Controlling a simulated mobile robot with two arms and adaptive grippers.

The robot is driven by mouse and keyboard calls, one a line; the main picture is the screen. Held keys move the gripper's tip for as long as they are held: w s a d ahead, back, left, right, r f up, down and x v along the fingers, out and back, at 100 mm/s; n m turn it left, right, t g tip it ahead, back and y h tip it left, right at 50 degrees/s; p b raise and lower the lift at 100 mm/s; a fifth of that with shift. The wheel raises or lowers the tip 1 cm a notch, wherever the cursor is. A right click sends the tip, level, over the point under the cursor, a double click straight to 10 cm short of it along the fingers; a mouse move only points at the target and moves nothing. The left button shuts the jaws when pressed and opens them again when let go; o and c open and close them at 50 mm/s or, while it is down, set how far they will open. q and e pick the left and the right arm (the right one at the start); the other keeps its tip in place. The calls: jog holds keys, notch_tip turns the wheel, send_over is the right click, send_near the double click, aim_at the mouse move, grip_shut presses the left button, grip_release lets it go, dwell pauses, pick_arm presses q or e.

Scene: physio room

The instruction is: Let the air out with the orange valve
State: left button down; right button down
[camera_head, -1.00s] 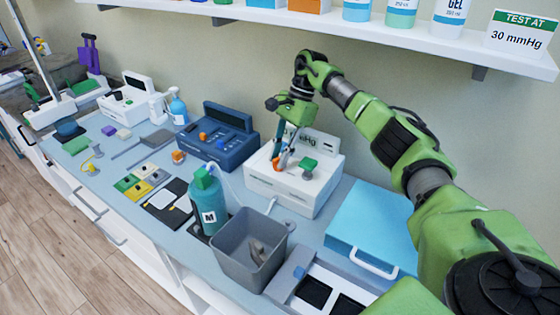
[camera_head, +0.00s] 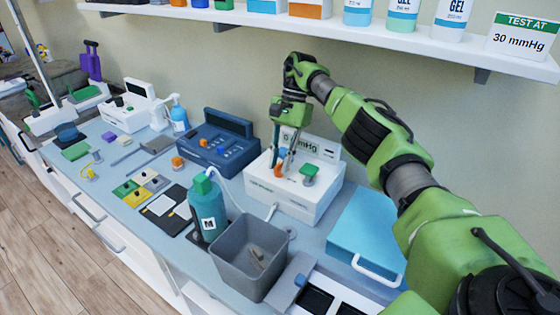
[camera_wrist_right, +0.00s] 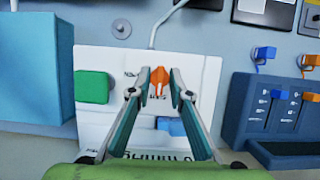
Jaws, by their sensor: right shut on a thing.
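The white pressure unit (camera_head: 290,205) stands on the counter with a display (camera_head: 300,145) that reads mmHg; its digit looks like 0 but is partly covered. The orange valve (camera_head: 279,170) is on its top face, left of a green knob (camera_head: 309,169). In the right wrist view the valve (camera_wrist_right: 158,82) sits between the fingertips of my right gripper (camera_wrist_right: 160,77). My right gripper (camera_head: 287,165) points down and is shut on the valve; its fingers hide part of it. My left gripper is not in view.
A grey bin (camera_head: 248,262) and a teal bottle marked M (camera_head: 208,208) stand in front of the unit. A dark blue console (camera_head: 216,148) is to its left, a light blue box (camera_head: 368,232) to its right. A shelf (camera_head: 400,45) hangs above.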

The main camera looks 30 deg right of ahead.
jog(key=c, duration=2.2)
grip_release()
jog(key=shift+m, duration=0.3)
